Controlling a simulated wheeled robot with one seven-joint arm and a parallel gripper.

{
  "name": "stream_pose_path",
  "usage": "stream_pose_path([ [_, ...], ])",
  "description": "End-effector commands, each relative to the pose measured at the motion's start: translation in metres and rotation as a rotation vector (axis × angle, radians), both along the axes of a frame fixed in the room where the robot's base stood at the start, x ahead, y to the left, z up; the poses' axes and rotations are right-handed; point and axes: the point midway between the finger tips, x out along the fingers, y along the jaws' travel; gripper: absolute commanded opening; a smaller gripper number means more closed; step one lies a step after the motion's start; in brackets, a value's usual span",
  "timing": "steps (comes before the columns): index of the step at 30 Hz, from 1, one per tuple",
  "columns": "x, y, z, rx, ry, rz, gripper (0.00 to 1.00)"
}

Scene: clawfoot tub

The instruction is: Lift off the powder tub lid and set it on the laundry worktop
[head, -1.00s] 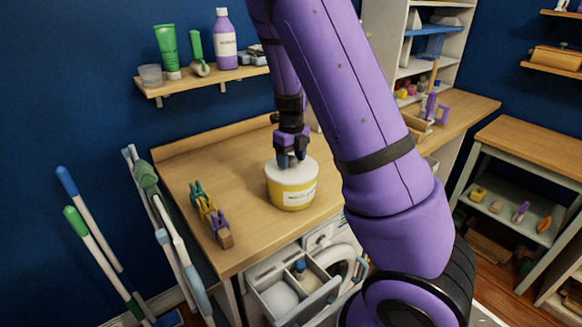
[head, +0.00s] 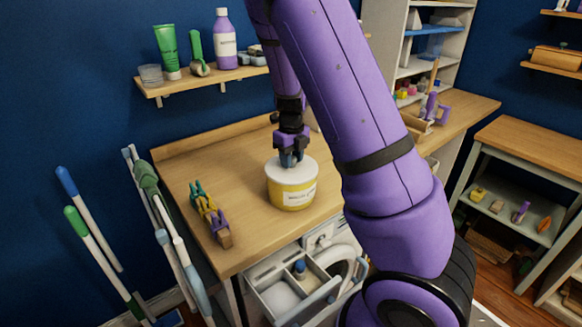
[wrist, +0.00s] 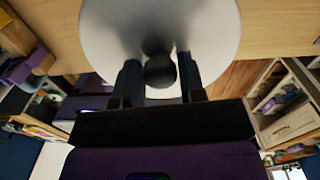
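The powder tub (head: 291,195) is a round yellow tub with a white label, standing upright on the wooden laundry worktop (head: 190,165). Its white lid (head: 302,173) sits on top of it. In the wrist view the lid (wrist: 110,30) fills the top middle, with a dark round knob (wrist: 160,71) at its centre. My gripper (head: 291,160) points down over the lid.
Several coloured clips on a wooden block (head: 211,215) lie left of the tub. A shelf (head: 200,85) with bottles hangs on the wall behind. Bare worktop lies left of and behind the tub. An open drawer (head: 290,290) shows below the front edge.

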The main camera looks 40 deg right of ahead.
Motion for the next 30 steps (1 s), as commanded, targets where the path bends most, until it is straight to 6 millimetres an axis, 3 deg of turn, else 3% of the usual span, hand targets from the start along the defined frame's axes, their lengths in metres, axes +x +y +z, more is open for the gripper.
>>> stream_pose_path([
  [1, 0.0, 0.0, 0.0, 0.0, 0.0, 0.0, 0.25],
  [4, 0.0, 0.0, 0.0, 0.0, 0.0, 0.0, 0.02],
  [5, 0.0, 0.0, 0.0001, 0.0, 0.0, 0.0, 0.0],
  [30, 0.0004, 0.0002, 0.0072, 0.0, -0.001, 0.001, 0.0],
])
